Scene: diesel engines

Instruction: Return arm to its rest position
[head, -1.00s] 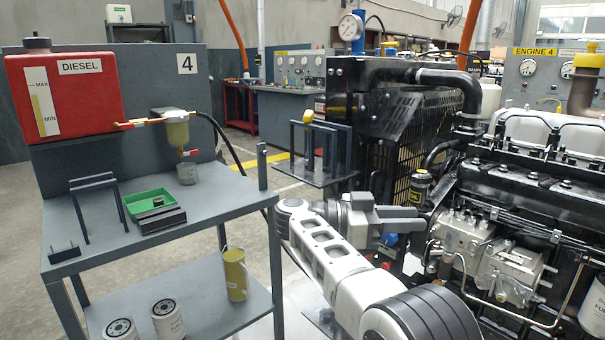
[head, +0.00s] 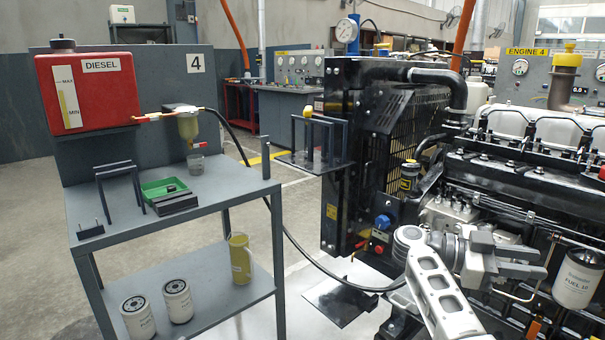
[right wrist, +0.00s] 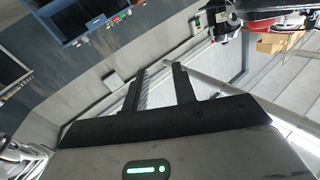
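My right gripper (head: 541,262) is at the lower right of the head view, in front of the engine (head: 520,190), with its fingers pointing right. In the right wrist view its two dark fingers (right wrist: 158,74) stand apart with nothing between them, so it is open and empty. I cannot tell its exact distance from the engine. The white arm behind it (head: 437,290) is mine and comes up from the bottom edge. My left arm and gripper are not in view.
A grey bench (head: 235,186) with a red diesel tank (head: 100,90), a green tray (head: 150,189) and a black stand stands at left. White filters (head: 138,318) are on its lower shelf. A white fuel filter (head: 578,280) is right of my gripper. Floor between bench and engine is partly free.

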